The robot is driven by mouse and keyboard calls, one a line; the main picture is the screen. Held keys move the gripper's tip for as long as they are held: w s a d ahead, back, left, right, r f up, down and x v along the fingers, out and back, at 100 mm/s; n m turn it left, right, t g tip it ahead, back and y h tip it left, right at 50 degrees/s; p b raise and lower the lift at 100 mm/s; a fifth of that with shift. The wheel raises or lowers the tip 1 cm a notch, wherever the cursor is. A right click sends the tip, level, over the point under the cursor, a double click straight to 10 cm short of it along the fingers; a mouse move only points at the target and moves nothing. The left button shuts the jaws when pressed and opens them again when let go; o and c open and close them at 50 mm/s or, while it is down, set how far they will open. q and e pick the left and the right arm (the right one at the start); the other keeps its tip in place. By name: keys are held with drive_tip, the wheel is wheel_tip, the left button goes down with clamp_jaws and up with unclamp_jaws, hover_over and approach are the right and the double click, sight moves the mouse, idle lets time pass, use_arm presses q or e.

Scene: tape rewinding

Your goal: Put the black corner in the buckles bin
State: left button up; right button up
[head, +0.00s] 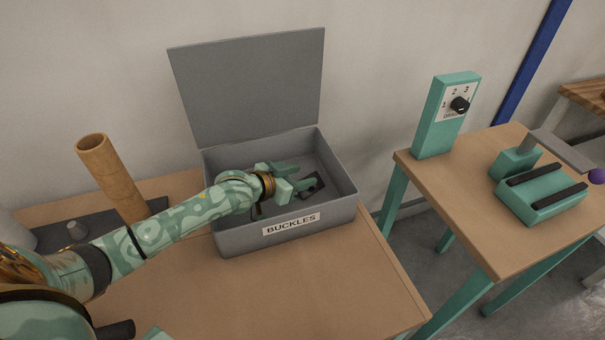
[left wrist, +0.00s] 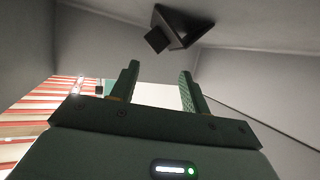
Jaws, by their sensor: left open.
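The grey bin (head: 228,242) labelled BUCKLES stands on the left wooden table with its lid raised at the back. The black corner (head: 318,185) lies inside the bin, near its front right part. It also shows in the left wrist view (left wrist: 183,27), beyond the fingertips and apart from them. My left gripper (head: 302,175) is inside the bin's opening, open and empty, just beside the black corner. Its two fingers (left wrist: 158,82) stand apart in the left wrist view with nothing between them. My right gripper is not in view.
A brown cardboard tube (head: 110,178) stands upright on a dark base left of the bin. A second table (head: 470,210) at the right holds a green box with a numbered dial (head: 447,115) and a green device with black bars (head: 540,193). The left table's front right is clear.

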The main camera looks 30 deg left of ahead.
use_arm(q)
drive_tip(key=p+v, duration=0.2)
drive_tip(key=v, duration=0.3)
drive_tip(key=shift+s+r, duration=0.1)
drive_tip(key=shift+r, duration=0.2)
drive_tip(key=shift+s+a, duration=0.1)
drive_tip(key=shift+s, duration=0.3)
